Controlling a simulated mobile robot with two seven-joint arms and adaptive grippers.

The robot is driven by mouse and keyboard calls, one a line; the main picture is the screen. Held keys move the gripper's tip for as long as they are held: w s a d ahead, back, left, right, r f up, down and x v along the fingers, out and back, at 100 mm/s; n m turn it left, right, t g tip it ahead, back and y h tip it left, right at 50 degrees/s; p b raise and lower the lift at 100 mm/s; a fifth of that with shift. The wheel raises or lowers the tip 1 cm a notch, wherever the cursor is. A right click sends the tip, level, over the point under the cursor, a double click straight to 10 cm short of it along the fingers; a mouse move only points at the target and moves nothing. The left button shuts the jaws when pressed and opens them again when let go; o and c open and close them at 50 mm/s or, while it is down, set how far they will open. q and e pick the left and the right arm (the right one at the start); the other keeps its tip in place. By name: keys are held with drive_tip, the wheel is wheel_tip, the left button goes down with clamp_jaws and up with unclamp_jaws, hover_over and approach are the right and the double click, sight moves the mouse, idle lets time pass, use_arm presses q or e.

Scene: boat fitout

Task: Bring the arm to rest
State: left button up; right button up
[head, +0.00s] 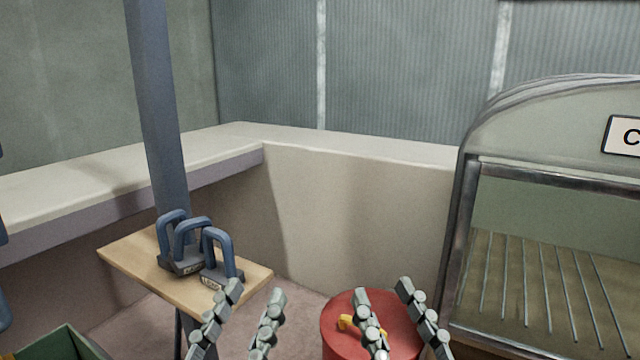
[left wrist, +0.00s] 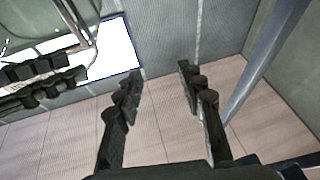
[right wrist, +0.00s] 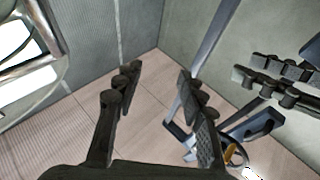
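My left gripper (head: 252,292) is at the bottom of the head view, left of centre. Its two fingers stand apart with nothing between them; the left wrist view also shows the gap empty (left wrist: 162,72). My right gripper (head: 384,290) is at the bottom, right of centre, in front of the red drum. Its fingers are apart too, and the right wrist view shows nothing held (right wrist: 160,74). Both grippers point forward, side by side with a gap between them. The arm links behind them are mostly out of the head view.
A wooden board (head: 125,250) on the left bears several dark blocks with blue handles (head: 218,240), close to my left gripper. A blue post (head: 155,100) rises behind it. A red drum (head: 340,305) with a yellow handle stands low centre. A glass-fronted cabinet (head: 540,130) fills the right.

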use_arm(q)
drive_tip(key=w+a+f+g+y+p, duration=0.2)
drive_tip(key=a+f+g+p, duration=0.15)
drive_tip(key=f, duration=0.65)
drive_tip(key=w+a+f+g+y+p, duration=0.1)
drive_tip(key=a+f+g+y+p, duration=0.3)
drive_tip(key=f, duration=0.6)
use_arm(e)
drive_tip(key=w+d+f+g+h+b, duration=0.1)
drive_tip(key=w+d+f+g+h, duration=0.2)
drive_tip(key=f, duration=0.7)
drive_tip(key=d+f+g+h, duration=0.25)
drive_tip(key=f+g, duration=0.25)
drive_tip(key=f, duration=0.5)
use_arm(q)
drive_tip(key=s+a+f+n+g+y+p, duration=0.1)
drive_tip(key=s+a+f+g+p, duration=0.3)
drive_tip(key=s+a+f+g, duration=0.6)
drive_tip(key=s+a+f+y, duration=0.1)
drive_tip(key=s+f, duration=0.2)
drive_tip(key=f, duration=0.2)
drive_tip(key=shift+a+n+g+y+p, duration=0.3)
drive_tip(key=shift+g+p, duration=0.05)
use_arm(e)
drive_tip(key=s+d+f+m+g+h, duration=0.1)
drive_tip(key=s+d+f+g+h, duration=0.2)
drive_tip(key=s+d+f+g, duration=0.7)
drive_tip(key=s+d+f, duration=0.3)
drive_tip(key=f, duration=0.2)
drive_tip(key=shift+d+m, duration=0.4)
